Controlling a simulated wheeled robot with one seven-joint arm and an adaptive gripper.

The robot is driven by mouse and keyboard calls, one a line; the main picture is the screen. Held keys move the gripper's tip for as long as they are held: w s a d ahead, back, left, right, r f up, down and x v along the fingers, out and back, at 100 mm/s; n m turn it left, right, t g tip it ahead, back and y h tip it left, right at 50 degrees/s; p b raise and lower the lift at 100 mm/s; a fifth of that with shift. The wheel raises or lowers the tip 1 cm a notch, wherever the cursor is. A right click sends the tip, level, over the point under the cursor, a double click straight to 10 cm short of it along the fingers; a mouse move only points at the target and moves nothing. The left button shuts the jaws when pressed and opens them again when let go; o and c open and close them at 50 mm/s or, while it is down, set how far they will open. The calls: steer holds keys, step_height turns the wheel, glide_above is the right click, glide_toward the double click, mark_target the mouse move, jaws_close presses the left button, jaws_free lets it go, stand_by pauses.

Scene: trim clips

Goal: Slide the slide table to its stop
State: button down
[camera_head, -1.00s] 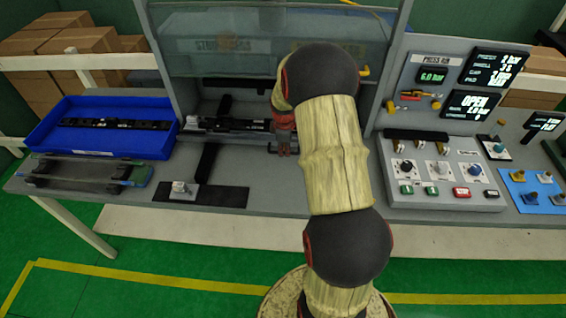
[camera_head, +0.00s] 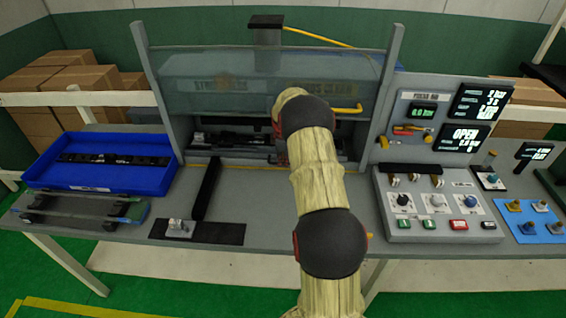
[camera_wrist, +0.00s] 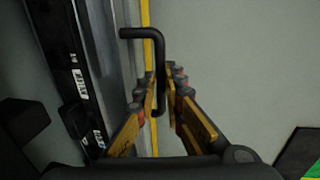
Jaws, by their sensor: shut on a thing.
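The slide table (camera_head: 232,153) sits inside the press frame, behind the clear guard, with a long black trim part (camera_head: 230,137) on it. In the wrist view the table's grey edge (camera_wrist: 112,75) and the labelled black part (camera_wrist: 72,75) run along the left. A bent black handle (camera_wrist: 160,60) stands out from that edge. My gripper (camera_wrist: 167,78) is shut on this handle, with fingers on both sides of it. In the head view my own arm mostly hides the gripper and the handle. Whether the table touches a stop cannot be seen.
A black rail (camera_head: 207,188) and a dark plate with a small metal block (camera_head: 180,228) lie in front of the press. A blue tray (camera_head: 70,182) is at the left. A control panel (camera_head: 440,215) stands at the right. The guard (camera_head: 260,75) hangs above my arm.

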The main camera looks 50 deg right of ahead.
steer(key=shift+w+d+r, duration=0.15)
steer(key=shift+d, duration=0.05)
steer(key=c, duration=1.9)
jaws_free()
steer(key=r, duration=0.3)
steer(key=s+a+r, duration=0.1)
steer(key=r, duration=0.7)
steer(key=shift+s+a+r, duration=0.2)
steer(key=shift+a+r, duration=0.05)
steer(key=shift+a, duration=0.05)
